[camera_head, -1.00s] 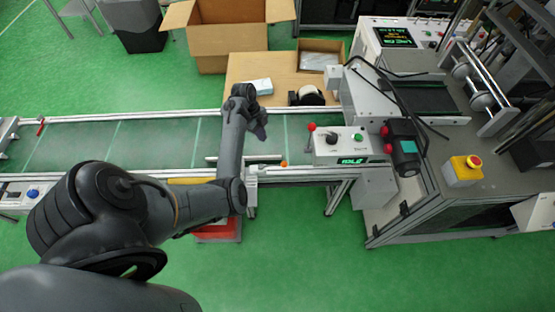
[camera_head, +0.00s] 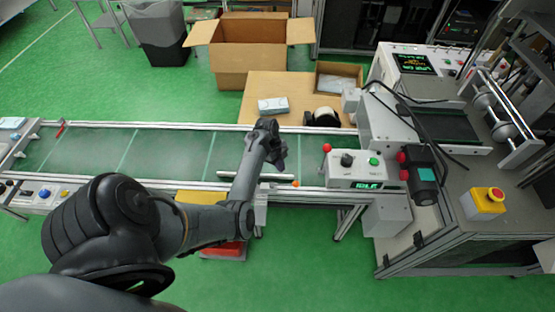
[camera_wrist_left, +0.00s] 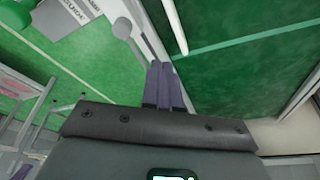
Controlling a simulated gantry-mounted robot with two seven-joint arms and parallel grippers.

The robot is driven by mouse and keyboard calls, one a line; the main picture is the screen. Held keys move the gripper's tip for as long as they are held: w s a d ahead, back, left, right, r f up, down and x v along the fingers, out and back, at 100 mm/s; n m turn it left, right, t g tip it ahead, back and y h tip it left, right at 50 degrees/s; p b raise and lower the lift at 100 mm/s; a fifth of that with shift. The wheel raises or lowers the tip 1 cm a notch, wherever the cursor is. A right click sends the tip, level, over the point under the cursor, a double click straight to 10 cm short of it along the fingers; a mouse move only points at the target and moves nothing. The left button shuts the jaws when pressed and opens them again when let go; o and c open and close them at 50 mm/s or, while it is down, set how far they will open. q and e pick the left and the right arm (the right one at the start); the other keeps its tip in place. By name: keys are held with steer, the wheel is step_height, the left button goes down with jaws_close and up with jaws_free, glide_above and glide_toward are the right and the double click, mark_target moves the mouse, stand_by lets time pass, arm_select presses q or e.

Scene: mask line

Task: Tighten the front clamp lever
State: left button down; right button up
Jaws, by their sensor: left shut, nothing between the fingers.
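My left gripper (camera_head: 279,161) hangs over the front side of the conveyor, close to a pale guide bar (camera_head: 240,175). An orange knob (camera_head: 296,183) sits at the right end of that bar. In the left wrist view the two purple-grey fingers (camera_wrist_left: 163,66) are shut together with nothing between them. A grey lever with a round end (camera_wrist_left: 122,28) lies just ahead and left of the fingertips, beside a white plate marked GUIDE (camera_wrist_left: 75,12). It looks like the clamp lever, and I see a small gap from it. My right gripper is not in view.
The green conveyor belt (camera_head: 90,152) runs to the left. A control box (camera_head: 354,168) with a red-knobbed lever (camera_head: 327,148) stands at the right of the gripper. Behind are a small white box (camera_head: 273,105) and an open carton (camera_head: 247,68). A yellow emergency stop (camera_head: 484,203) is far right.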

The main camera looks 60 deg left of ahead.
arm_select(q)
steer(key=w+d+f, duration=0.1)
steer(key=d, duration=0.1)
steer(key=w+d+f, duration=0.1)
steer(key=d+f, duration=0.1)
steer(key=shift+w+b, duration=0.1)
steer(key=shift+b, duration=0.2)
steer(key=shift+d, duration=0.15)
